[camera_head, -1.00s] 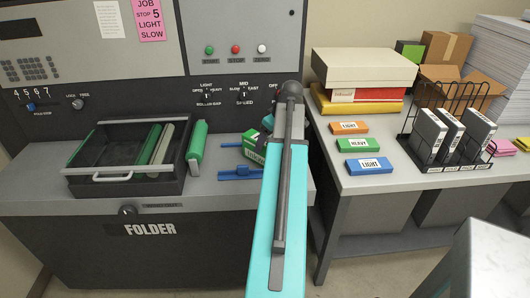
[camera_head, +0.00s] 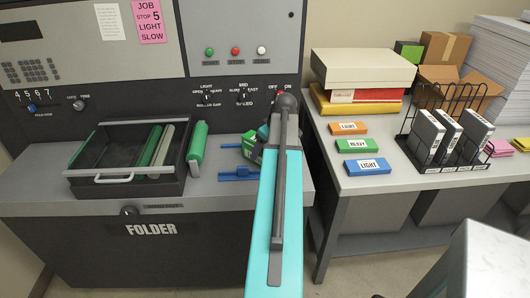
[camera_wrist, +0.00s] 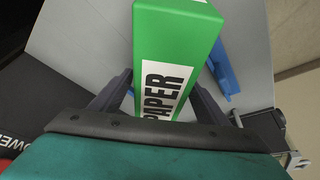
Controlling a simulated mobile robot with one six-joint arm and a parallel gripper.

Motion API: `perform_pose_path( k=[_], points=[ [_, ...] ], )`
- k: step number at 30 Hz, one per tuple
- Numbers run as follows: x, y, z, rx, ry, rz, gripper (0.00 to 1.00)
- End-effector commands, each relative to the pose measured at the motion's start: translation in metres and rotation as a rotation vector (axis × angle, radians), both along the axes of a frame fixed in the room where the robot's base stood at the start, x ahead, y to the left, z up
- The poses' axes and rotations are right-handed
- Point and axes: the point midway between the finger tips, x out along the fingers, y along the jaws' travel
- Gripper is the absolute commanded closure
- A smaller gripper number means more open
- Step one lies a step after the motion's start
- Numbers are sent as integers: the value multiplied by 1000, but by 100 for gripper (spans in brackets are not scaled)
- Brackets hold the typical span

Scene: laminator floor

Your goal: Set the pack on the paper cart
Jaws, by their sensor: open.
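The pack is a green box with a white label reading PAPER. It fills the upper middle of the wrist view (camera_wrist: 178,40). In the head view only a green part of it (camera_head: 250,145) shows on the folder's grey ledge, left of my arm. My gripper (camera_wrist: 160,92) is open, with one dark finger on each side of the pack in the wrist view. Contact between fingers and pack cannot be made out. In the head view my arm hides the gripper. No thing is plainly recognisable as the paper cart.
A blue part (camera_head: 240,174) lies near the pack. The right table (camera_head: 420,184) holds labelled boxes, a wire rack and paper stacks. A grey surface (camera_head: 490,262) is at lower right.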

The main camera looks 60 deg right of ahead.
Motion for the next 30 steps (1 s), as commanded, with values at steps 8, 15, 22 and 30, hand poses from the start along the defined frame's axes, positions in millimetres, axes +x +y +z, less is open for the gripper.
perform_pose_path(
  k=[8,15,22,30],
  points=[
    [6,-1,-14,0,0,0,31],
    [6,-1,-14,-1,0,1,31],
    [6,-1,-14,0,0,1,31],
    [6,0,-14,0,0,1,65]
  ],
)
